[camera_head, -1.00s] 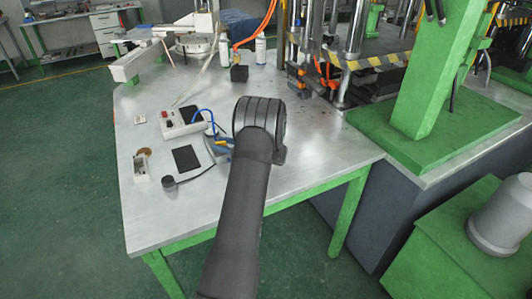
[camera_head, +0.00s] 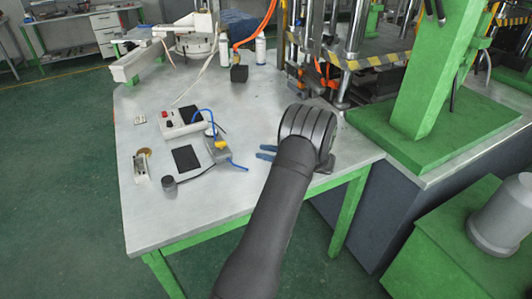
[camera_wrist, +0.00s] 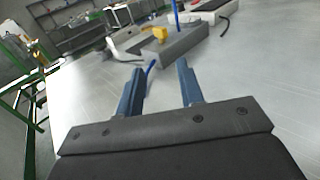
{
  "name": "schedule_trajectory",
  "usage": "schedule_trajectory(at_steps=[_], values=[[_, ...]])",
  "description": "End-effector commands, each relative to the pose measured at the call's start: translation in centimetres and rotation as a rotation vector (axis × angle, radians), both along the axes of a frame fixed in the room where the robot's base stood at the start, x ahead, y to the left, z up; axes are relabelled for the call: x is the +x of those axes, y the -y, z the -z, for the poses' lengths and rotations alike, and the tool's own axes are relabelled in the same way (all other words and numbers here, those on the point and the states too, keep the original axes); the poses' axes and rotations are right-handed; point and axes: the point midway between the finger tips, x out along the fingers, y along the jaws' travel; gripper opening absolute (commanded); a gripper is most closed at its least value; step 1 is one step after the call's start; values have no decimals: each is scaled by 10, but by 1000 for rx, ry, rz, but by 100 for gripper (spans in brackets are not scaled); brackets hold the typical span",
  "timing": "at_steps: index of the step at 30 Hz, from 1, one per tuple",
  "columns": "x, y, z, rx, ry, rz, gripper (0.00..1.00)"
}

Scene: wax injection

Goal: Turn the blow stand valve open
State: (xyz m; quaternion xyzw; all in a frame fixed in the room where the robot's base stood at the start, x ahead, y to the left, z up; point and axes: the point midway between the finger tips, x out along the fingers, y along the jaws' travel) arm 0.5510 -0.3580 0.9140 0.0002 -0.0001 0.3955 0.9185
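The blow stand (camera_head: 214,156) is a small grey block on the steel table, with a yellow valve (camera_head: 221,144) on its right side. In the wrist view, the stand (camera_wrist: 180,45) is at the top centre, and its yellow valve (camera_wrist: 159,33) shows beyond my fingers. My gripper (camera_head: 266,152) is to the right of the stand, low over the table, with its blue fingers pointing left towards it. In the wrist view, the fingers of my gripper (camera_wrist: 160,68) are apart with nothing held between them.
A white control box (camera_head: 182,121) with a red button stands behind the blow stand, joined by a blue tube (camera_head: 207,115). The press (camera_head: 345,65) is at the back right.

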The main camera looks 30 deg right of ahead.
Motion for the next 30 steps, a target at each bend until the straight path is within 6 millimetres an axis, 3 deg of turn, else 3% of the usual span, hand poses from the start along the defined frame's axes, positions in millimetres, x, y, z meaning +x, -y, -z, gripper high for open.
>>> schedule_trajectory(at_steps=[8,12,14,17,22,26,30], values=[[-1,1,0,0,0,-1,35],[2,-5,-3,-35,0,-19,58],[7,-15,-6,-98,0,-49,58],[16,-42,-16,-288,11,-142,58],[27,-93,-36,-767,89,-395,58],[31,-116,-59,-1144,204,-613,58],[35,-129,-96,-1538,365,-864,58]])
